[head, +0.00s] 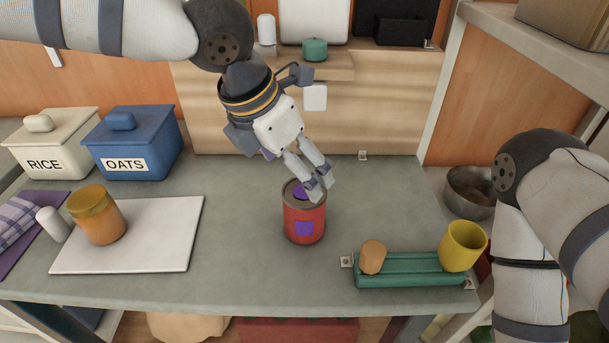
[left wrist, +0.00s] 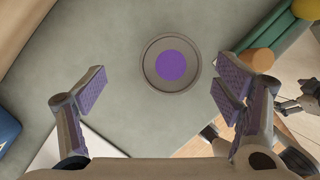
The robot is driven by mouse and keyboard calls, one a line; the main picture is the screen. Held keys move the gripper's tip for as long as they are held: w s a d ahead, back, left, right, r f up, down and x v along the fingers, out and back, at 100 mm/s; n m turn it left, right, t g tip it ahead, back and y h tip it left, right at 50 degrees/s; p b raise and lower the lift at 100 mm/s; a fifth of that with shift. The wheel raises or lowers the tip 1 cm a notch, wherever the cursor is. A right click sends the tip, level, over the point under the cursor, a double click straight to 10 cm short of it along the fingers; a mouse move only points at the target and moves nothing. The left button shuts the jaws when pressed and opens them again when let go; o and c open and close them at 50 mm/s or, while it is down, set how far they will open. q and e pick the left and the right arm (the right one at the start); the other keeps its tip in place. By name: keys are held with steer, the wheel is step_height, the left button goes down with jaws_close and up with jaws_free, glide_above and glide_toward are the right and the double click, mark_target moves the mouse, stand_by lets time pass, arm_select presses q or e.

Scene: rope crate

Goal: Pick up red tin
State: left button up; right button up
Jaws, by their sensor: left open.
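The red tin (head: 305,218) stands upright on the grey counter in the head view, with a purple patch on its side and a purple spot on its lid. In the left wrist view the tin (left wrist: 171,64) shows from above as a round grey lid with a purple disc. My left gripper (head: 322,190) is above the tin, its fingers tilted down over the lid's right side. In the left wrist view its open fingers (left wrist: 160,92) are well apart, with the lid beyond and between them.
A green tray (head: 415,280) holds an orange cylinder (head: 372,258) and a yellow cup (head: 462,246), right of the tin. A white board (head: 165,250) with an orange jar (head: 97,215) lies left. A metal bowl (head: 468,190) stands right. The counter around the tin is clear.

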mark_target(302, 193)
arm_select(q)
steer(key=f, duration=0.1)
steer(key=d+f, duration=0.1)
steer(key=f, duration=0.3)
steer(key=shift+s+d+b, duration=0.25)
steer(key=shift+s+b, duration=0.1)
steer(key=x, duration=0.6)
steer(key=shift+a+f, duration=0.1)
steer(key=shift+f, duration=0.1)
steer(key=c, duration=1.4)
arm_select(e)
steer(key=s, duration=0.1)
steer(key=s+f, duration=0.1)
steer(key=s, duration=0.1)
steer(key=shift+f, duration=0.1)
